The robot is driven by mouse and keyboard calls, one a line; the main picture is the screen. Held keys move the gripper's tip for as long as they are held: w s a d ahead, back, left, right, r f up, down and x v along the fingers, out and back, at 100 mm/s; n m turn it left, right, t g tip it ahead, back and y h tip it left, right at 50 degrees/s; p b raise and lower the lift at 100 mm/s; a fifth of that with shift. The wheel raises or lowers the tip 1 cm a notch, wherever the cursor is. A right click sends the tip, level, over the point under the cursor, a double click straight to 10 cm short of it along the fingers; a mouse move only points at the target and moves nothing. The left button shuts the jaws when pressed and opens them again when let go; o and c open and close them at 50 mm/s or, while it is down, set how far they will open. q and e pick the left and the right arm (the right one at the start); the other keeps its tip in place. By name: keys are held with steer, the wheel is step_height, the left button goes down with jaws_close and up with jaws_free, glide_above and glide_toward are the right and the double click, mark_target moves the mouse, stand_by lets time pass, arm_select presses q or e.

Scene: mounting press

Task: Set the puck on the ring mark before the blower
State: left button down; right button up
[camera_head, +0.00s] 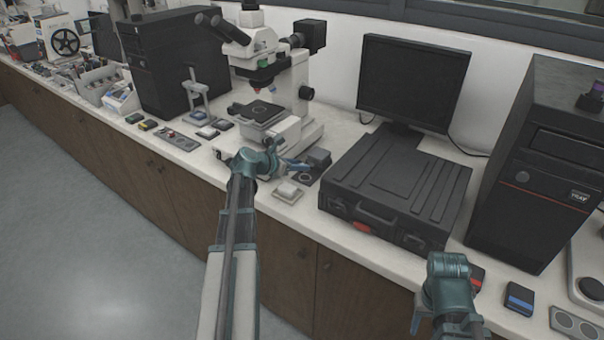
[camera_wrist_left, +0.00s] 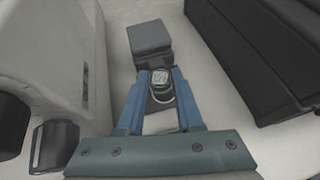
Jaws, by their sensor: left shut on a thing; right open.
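My left gripper (camera_head: 297,164) reaches over the bench in front of the blower (camera_head: 318,157), a small dark grey block. In the left wrist view its two blue fingers (camera_wrist_left: 160,88) are shut on the puck (camera_wrist_left: 161,78), a small dark cylinder with a pale patterned top. The blower (camera_wrist_left: 149,38) stands just beyond the puck. A pale ring mark (camera_wrist_left: 163,100) shows partly below the puck on a dark plate; I cannot tell whether the puck touches it. My right gripper (camera_head: 448,278) is at the lower right, its fingers largely hidden, away from the puck.
The microscope (camera_head: 275,80) stands behind and left of the left gripper. A black case (camera_head: 395,185) lies close on the right, with a monitor (camera_head: 413,80) behind. A small white block on a pale plate (camera_head: 289,191) sits near the bench's front edge. A blue-striped block (camera_head: 519,298) is at right.

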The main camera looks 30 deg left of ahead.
arm_select(q)
steer(key=shift+w+d, duration=0.15)
steer(key=shift+w, duration=0.15)
steer(key=f+b, duration=0.1)
steer(key=f, duration=0.1)
steer(key=f+b, duration=0.1)
steer(key=b, duration=0.1)
steer(key=shift+w+d+f+b, duration=0.15)
steer(key=shift+w+f+b, duration=0.05)
steer(key=shift+f+b, duration=0.15)
steer(key=shift+f, duration=0.2)
steer(key=c, duration=0.6)
jaws_free()
steer(key=shift+o, duration=0.2)
steer(key=shift+r, duration=0.1)
